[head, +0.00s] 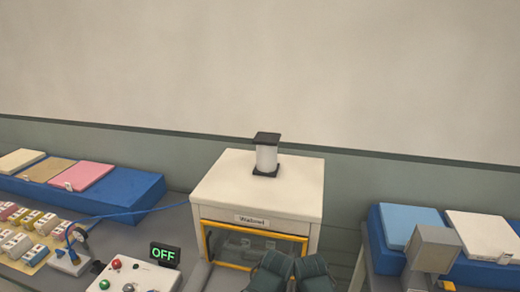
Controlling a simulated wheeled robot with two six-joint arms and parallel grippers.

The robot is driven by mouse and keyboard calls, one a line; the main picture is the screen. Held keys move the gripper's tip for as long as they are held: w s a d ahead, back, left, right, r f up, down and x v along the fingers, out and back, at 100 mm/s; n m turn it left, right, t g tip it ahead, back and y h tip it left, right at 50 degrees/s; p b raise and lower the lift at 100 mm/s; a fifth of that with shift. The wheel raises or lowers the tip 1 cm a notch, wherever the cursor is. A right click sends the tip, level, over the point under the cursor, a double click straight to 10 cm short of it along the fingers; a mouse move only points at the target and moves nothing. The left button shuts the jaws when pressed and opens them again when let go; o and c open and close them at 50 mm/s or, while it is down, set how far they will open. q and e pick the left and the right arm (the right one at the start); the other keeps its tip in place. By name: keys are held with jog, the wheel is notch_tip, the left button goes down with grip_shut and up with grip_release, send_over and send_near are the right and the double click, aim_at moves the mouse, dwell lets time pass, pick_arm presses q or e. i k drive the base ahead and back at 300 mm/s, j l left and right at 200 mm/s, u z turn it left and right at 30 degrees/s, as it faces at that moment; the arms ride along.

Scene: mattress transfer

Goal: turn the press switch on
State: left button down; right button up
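A pale control box (142,276) stands at the lower left, with a red button (116,263) and a green button (128,287) on top. A small display (165,254) behind it reads OFF in green. Which of the controls is the press switch I cannot tell. A white boxy machine (258,184) with a yellow-framed window stands in the middle. My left gripper (271,270) and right gripper (312,270) appear as dark shapes side by side at the bottom centre, in front of the machine and right of the control box. Their fingers are not clear.
A blue platform (120,198) at the left carries several coloured pads. Several small blocks and a gauge with a blue hose (150,210) lie in front of it. At the right, another blue platform (385,255) carries pads, with a grey device (433,248) before it.

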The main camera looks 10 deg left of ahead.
aim_at(116, 265)
jog(key=u, duration=1.55)
jog(key=i+j+z, duration=0.15)
jog(key=i+j, duration=0.15)
jog(key=i+j+z, duration=0.35)
jog(key=i+j, duration=0.15)
jog(key=j, duration=0.35)
